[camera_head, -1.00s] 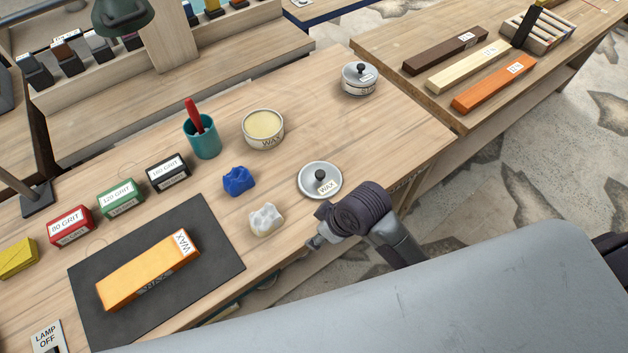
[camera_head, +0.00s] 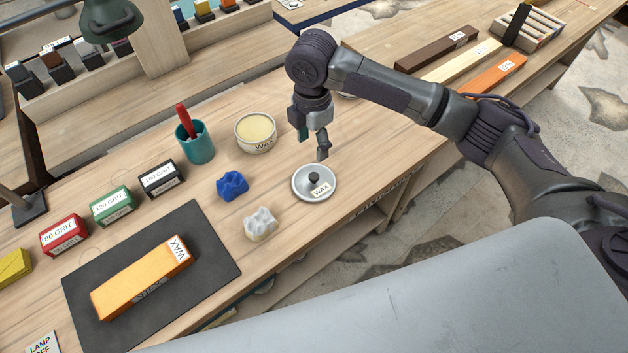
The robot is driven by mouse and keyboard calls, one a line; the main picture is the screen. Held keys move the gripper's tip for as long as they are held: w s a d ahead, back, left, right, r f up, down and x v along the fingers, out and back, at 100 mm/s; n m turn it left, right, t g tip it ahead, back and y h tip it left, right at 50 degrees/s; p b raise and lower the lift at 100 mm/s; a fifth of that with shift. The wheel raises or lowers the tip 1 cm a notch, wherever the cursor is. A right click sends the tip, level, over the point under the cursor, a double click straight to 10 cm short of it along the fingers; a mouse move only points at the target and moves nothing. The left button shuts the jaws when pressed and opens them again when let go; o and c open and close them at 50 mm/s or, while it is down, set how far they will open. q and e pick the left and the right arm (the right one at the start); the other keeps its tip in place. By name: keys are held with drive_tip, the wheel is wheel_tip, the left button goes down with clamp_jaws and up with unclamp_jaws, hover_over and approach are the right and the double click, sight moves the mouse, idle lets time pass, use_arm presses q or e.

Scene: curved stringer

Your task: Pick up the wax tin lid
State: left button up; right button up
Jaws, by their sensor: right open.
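The wax tin lid (camera_head: 303,188) is a round grey disc with a dark knob and a WAX label. It lies flat on the wooden workbench near its front edge. The open wax tin (camera_head: 256,134) with pale yellow wax stands behind it to the left. My right gripper (camera_head: 313,147) points down above and just behind the lid, open and empty, apart from the knob. My left gripper is not in view.
A blue lump (camera_head: 232,185) and a white lump (camera_head: 261,223) lie left of the lid. A teal cup (camera_head: 195,144) with a red handle stands farther left. My right arm mostly hides another lidded tin. An orange block (camera_head: 142,277) lies on a dark mat (camera_head: 213,238).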

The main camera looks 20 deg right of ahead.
hover_over(314, 176)
drive_tip(key=f, duration=0.7)
drive_tip(key=shift+s+a+f+p, duration=0.2)
drive_tip(key=shift+f+p, duration=0.2)
drive_tip(key=f, duration=0.2)
drive_tip(key=f+p, duration=0.1)
drive_tip(key=f, duration=0.1)
drive_tip(key=shift+w+d, duration=0.2)
drive_tip(key=shift+f, duration=0.65)
clamp_jaws()
